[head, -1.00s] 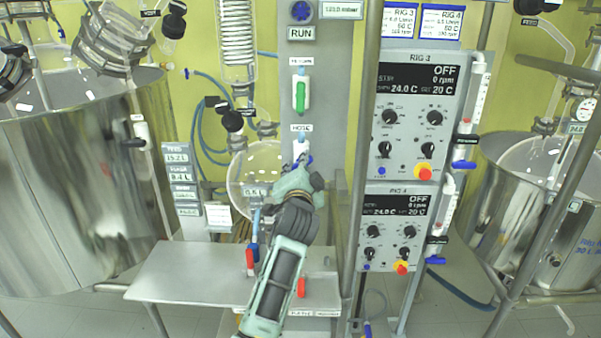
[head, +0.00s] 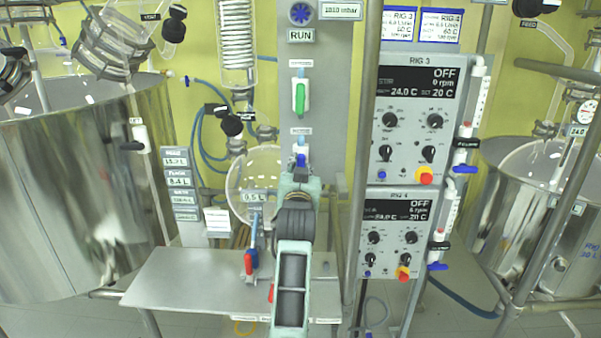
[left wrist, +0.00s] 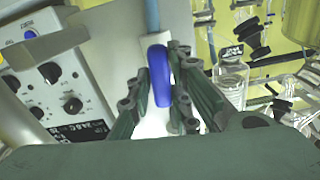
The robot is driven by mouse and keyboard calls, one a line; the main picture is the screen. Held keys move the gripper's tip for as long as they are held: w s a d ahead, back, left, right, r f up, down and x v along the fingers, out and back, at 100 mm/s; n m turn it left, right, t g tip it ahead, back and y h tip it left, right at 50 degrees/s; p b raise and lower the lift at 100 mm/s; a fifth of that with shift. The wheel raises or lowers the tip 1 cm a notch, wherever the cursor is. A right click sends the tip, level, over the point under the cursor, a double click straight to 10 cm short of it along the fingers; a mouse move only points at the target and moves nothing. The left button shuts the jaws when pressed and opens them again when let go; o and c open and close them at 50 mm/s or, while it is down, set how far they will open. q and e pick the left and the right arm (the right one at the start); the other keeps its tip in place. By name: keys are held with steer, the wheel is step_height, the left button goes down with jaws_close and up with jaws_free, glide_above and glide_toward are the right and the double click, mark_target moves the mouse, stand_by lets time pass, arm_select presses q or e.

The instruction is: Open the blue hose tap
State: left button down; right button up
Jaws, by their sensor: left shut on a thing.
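The blue hose tap handle (head: 300,161) sits on a white valve body below a small label on the grey panel, under the green-handled tap. In the left wrist view the blue handle (left wrist: 160,76) stands upright, roughly in line with the pale blue tube (left wrist: 152,16) above it. My left gripper (left wrist: 158,92) is shut on the blue handle, with its dark green fingers on either side of it. In the head view my left gripper (head: 299,178) comes up from below and hides the lower part of the tap. My right gripper is not in view.
The green-handled tap (head: 300,96) is just above. A control box (head: 420,120) and a metal post (head: 364,150) stand to the right. A round glass vessel (head: 240,190) and a red-handled tap (head: 249,263) are left of my arm. A steel shelf (head: 180,280) lies below.

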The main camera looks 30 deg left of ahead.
arm_select(q)
steer(key=shift+f+n, duration=0.1)
steer(key=shift+n, duration=0.4)
steer(key=c, duration=1.6)
jaws_free()
steer(key=shift+c, duration=0.2)
step_height(320, 180, up, 10)
